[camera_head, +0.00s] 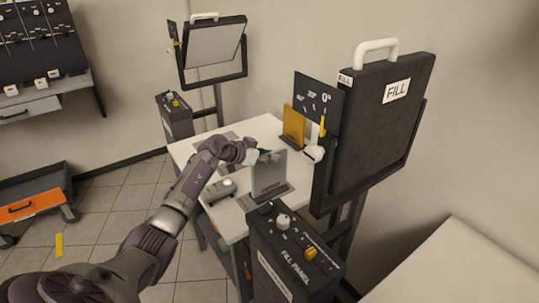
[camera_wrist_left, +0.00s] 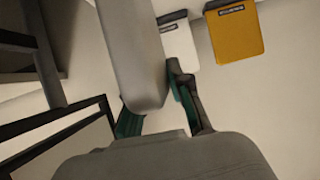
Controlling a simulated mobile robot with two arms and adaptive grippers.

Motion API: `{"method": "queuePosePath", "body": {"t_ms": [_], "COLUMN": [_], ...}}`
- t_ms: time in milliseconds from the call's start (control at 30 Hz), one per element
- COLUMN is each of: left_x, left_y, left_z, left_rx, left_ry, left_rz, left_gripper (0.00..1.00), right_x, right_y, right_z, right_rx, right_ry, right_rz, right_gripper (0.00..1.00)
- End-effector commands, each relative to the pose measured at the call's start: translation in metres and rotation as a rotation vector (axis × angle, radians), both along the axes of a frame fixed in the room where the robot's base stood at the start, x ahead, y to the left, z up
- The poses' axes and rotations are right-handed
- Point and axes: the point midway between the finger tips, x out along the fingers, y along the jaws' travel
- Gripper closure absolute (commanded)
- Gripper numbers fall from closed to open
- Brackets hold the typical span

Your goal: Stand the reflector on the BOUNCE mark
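A grey upright panel (camera_head: 268,176), which looks like the reflector, stands in a dark base on the white table. My left gripper (camera_head: 264,155) is at its upper left corner, partly hidden behind it. In the left wrist view a close grey slab (camera_wrist_left: 138,50) overlaps the space by the green-padded fingers (camera_wrist_left: 156,106). The fingers are apart, but one tip is hidden, so grip or contact is unclear. A white panel (camera_wrist_left: 180,45) and an orange panel (camera_wrist_left: 235,32) lie beyond; the orange one also shows in the head view (camera_head: 293,126). No BOUNCE lettering is readable. My right gripper is not visible.
A large black FILL light (camera_head: 380,130) stands close right of the table, with a control box (camera_head: 290,255) in front. Another light (camera_head: 213,50) stands behind left. A small grey device (camera_head: 221,190) lies on the table's left side. An orange-fronted cart (camera_head: 32,207) is far left.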

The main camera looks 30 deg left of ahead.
Motion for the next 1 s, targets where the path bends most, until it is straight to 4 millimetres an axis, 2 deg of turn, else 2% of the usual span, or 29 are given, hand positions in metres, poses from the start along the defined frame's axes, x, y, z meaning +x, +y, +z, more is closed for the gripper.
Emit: {"method": "queuePosePath", "body": {"t_ms": [33, 100, 467, 567, 1000], "left_x": [0.000, 0.000, 0.000, -0.010, -0.083], "left_y": [0.000, 0.000, 0.000, 0.006, 0.033], "left_z": [0.000, 0.000, 0.004, 0.009, 0.049], "left_rx": [0.000, 0.000, 0.001, 0.004, 0.004], "left_ry": [0.000, 0.000, -0.002, -0.001, 0.002], "left_rz": [0.000, 0.000, -0.001, 0.001, 0.000], "left_gripper": [0.69, 0.59, 0.59, 0.59, 0.59], "right_x": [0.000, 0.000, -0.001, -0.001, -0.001], "right_y": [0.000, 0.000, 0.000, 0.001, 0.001], "right_z": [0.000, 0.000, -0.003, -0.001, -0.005], "right_rx": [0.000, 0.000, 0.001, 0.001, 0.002], "right_ry": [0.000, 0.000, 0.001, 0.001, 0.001], "right_rz": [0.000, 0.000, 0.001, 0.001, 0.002], "right_gripper": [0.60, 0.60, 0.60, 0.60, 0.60]}}
